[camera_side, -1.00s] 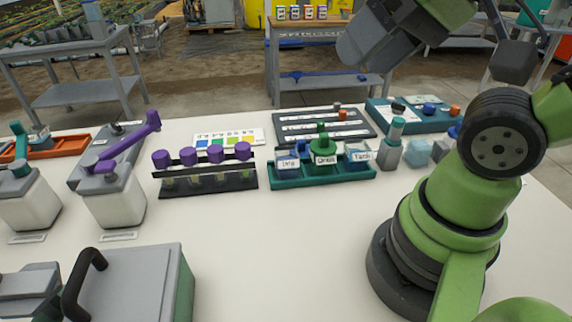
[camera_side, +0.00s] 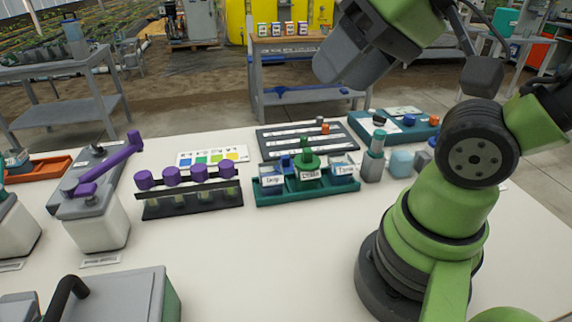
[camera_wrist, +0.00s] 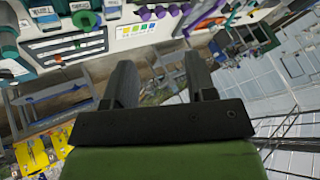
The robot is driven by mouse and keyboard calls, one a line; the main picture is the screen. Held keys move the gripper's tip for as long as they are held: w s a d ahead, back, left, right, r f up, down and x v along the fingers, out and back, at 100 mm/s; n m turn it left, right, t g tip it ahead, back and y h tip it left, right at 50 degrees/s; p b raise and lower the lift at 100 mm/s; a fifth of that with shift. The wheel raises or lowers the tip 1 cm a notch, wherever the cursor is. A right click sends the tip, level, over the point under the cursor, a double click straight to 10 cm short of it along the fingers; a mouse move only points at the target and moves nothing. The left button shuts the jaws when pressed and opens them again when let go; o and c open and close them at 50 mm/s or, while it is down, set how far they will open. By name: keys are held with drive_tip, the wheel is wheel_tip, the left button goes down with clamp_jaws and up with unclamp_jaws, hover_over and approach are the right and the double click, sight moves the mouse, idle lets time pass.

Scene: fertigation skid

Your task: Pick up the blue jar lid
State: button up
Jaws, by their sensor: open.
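A small round blue piece, which looks like the blue jar lid (camera_side: 409,120), sits in the teal tray (camera_side: 392,137) at the back right of the white table. A dark piece and an orange piece (camera_side: 434,120) flank it. My gripper (camera_side: 338,72) is high in the side view, above and left of the tray, well apart from the lid. In the wrist view its two grey fingers (camera_wrist: 161,78) stand apart with nothing between them. I cannot make out the lid for sure in the wrist view.
A green holder with labelled jars (camera_side: 305,186), a rack of purple-capped vials (camera_side: 192,205) and a dark slotted board (camera_side: 306,139) stand on the table. A teal-topped bottle (camera_side: 373,160) stands in front of the tray. The front middle of the table (camera_side: 265,255) is clear.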

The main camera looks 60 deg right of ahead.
drive_tip(key=n+g+h, duration=0.2)
drive_tip(key=n+g, duration=0.5)
drive_tip(key=n, duration=0.6)
hover_over(282, 156)
drive_tip(key=f, duration=2.3)
drive_tip(key=shift+w+a+f, duration=0.15)
drive_tip(key=shift+w+f, duration=0.15)
drive_tip(key=shift+f, duration=0.1)
drive_tip(key=f, duration=0.6)
drive_tip(key=shift+s, duration=0.35)
drive_tip(key=shift+r, duration=0.1)
clamp_jaws()
